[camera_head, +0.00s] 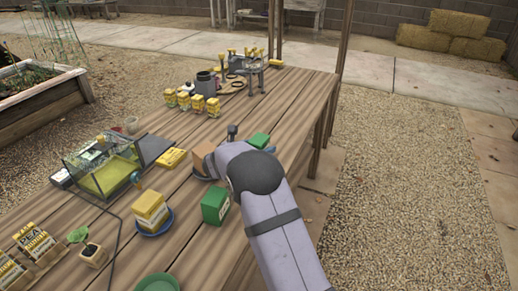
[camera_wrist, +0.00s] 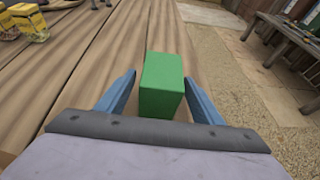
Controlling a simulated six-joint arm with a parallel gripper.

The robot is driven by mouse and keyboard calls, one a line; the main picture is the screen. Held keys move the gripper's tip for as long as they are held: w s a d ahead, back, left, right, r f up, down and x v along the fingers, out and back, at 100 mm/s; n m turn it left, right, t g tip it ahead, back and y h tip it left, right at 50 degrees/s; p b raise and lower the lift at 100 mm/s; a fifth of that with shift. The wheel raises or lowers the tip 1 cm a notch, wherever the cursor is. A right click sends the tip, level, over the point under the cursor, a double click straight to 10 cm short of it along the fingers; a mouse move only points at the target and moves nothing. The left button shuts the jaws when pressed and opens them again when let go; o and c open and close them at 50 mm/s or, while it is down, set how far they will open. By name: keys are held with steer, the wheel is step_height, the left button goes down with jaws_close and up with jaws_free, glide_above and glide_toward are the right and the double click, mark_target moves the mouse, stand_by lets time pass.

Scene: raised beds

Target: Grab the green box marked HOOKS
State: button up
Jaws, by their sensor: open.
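A plain-looking green box (camera_wrist: 162,84) stands between the two blue fingers of my gripper (camera_wrist: 159,78) in the wrist view. The fingers are apart, with a gap on each side of the box. No lettering shows on its visible faces. In the head view, a green box (camera_head: 259,140) lies just beyond my arm, near the table's right edge; it appears to be the same one. A second green box (camera_head: 215,205) stands nearer, left of my arm, with small markings too small to read. My arm hides most of my gripper in the head view.
An orange-brown box (camera_head: 203,158) on a blue dish sits close left of my arm. A yellow-and-white box (camera_head: 151,211) stands on another blue dish (camera_head: 154,229). Yellow packets (camera_head: 198,103) stand farther back. A glass-sided case (camera_head: 103,168) is at left. Gravel lies beyond the right edge.

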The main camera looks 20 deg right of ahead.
steer(key=c, duration=1.2)
step_height(320, 180, up, 10)
